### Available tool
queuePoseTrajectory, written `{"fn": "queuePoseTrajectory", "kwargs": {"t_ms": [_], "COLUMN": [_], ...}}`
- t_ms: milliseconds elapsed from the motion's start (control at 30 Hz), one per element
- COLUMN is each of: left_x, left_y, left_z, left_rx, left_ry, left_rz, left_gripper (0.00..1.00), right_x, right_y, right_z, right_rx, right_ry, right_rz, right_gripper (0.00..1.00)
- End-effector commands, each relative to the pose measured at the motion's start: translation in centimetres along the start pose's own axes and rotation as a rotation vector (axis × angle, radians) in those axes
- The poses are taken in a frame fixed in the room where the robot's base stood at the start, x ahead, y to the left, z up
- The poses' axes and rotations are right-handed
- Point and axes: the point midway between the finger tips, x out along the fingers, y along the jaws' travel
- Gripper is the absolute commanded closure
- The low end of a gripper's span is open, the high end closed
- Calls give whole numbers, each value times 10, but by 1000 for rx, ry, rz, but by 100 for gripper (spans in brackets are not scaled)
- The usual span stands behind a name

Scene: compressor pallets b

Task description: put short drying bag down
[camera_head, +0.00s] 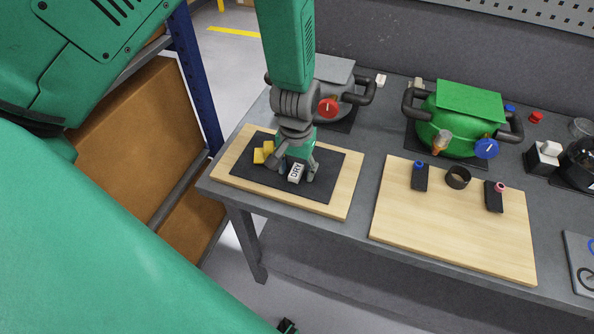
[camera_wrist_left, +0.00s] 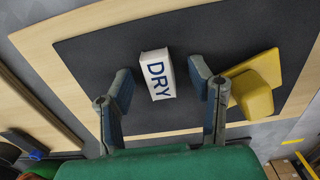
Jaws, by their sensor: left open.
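The short drying bag (camera_head: 296,173) is a small white block marked DRY. It lies on the dark mat (camera_head: 325,192) on the left wooden board (camera_head: 345,197). My left gripper (camera_head: 294,170) points down over it with its fingers apart, one on each side. In the left wrist view, the bag (camera_wrist_left: 157,74) lies between the two open fingers, with mat showing on both sides of it. My right gripper is not clearly seen.
A yellow piece (camera_head: 262,153) lies beside the left finger on the mat. A grey compressor (camera_head: 335,75) and a green compressor (camera_head: 460,120) stand behind. The right board (camera_head: 450,228) holds two small dark parts and a black ring (camera_head: 458,177); its front is clear.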

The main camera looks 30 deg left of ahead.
Motion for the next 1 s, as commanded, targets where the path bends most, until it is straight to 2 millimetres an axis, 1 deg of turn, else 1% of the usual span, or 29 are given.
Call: {"fn": "queuePoseTrajectory", "kwargs": {"t_ms": [33, 67, 100, 133, 167, 267, 300, 467, 633, 767, 900, 1000], "left_x": [0, 0, 0, 0, 0, 0, 0, 0, -9, -27, -57, -76], "left_y": [0, 0, 0, 0, 0, 0, 0, 0, 0, 0, 0, 0], "left_z": [0, 0, 0, 0, 0, 0, 0, -1, -2, -1, -2, -1], "left_rx": [0, 0, 0, 0, 0, 0, 0, 0, 1, 1, 2, 0], "left_ry": [0, 0, 0, 0, 0, 0, 0, 0, 3, 4, 6, 5], "left_rz": [0, 0, 0, 0, 0, 0, 0, 0, 0, 0, 0, 0], "left_gripper": [52, 62, 76, 87, 95, 95, 99, 99, 99, 99, 99, 99], "right_x": [0, 0, 0, 0, 0, 0, 0, 0, 1, 2, 2, 3], "right_y": [0, 0, 0, 0, 0, 0, 0, 0, 0, 0, 0, 0], "right_z": [0, 0, 0, 0, 0, 0, 0, 0, 0, 0, 0, 0], "right_rx": [0, 0, 0, 0, 0, 0, 0, 0, 0, 0, 0, 0], "right_ry": [0, 0, 0, 0, 0, 0, 0, 0, 0, 0, 0, 0], "right_rz": [0, 0, 0, 0, 0, 0, 0, 0, 0, 0, 0, 0], "right_gripper": [42, 42, 42, 42, 42, 42, 42, 42, 42, 42, 42, 42]}}
